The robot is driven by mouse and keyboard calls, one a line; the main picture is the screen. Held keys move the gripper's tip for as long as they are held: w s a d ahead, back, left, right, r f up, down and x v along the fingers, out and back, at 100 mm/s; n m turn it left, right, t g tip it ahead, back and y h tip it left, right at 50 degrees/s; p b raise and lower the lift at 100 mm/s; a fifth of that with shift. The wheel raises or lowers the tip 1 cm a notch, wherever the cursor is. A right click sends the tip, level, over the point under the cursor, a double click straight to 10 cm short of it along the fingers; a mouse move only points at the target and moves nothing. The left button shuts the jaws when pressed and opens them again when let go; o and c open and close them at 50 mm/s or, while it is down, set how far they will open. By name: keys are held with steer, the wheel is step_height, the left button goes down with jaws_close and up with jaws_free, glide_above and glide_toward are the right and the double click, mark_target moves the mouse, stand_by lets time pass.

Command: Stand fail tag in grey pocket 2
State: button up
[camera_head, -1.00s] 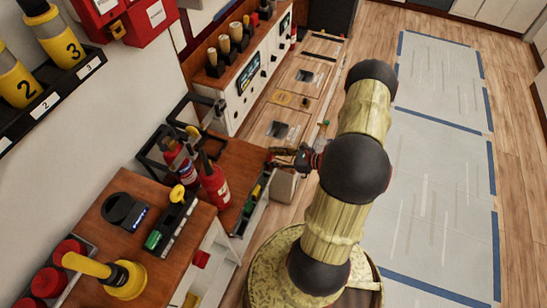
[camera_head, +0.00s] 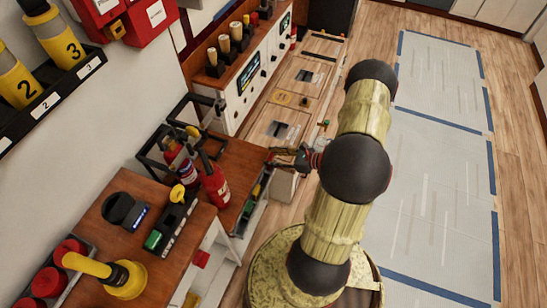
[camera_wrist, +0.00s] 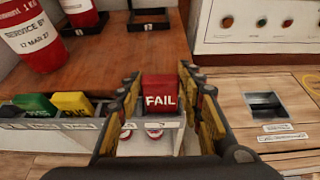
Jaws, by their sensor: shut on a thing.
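The red fail tag (camera_wrist: 160,92), lettered FAIL, stands upright between the fingers of my gripper (camera_wrist: 160,78) in the wrist view. My gripper is shut on it. The tag's lower edge meets the rim of the grey pocket rack (camera_wrist: 80,124); I cannot tell whether it is inside a pocket or just above or behind it. A green tag (camera_wrist: 36,104) and a yellow tag (camera_wrist: 72,103) stand in the rack to the left. In the head view my gripper (camera_head: 284,158) is at the far end of the rack, and the tag is not clear there.
A wooden bench top (camera_wrist: 100,70) lies behind the rack, with a red extinguisher (camera_wrist: 30,35) at left. A white control panel (camera_wrist: 255,25) stands behind right. A wooden counter with a dark slot (camera_wrist: 266,105) lies to the right. My arm blocks part of the head view.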

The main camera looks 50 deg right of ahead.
steer(key=shift+f+b, duration=1.05)
steer(key=shift+f, duration=0.4)
steer(key=o, duration=0.9)
steer(key=shift+o, duration=0.6)
steer(key=v, duration=1.2)
steer(key=shift+d+f, duration=0.1)
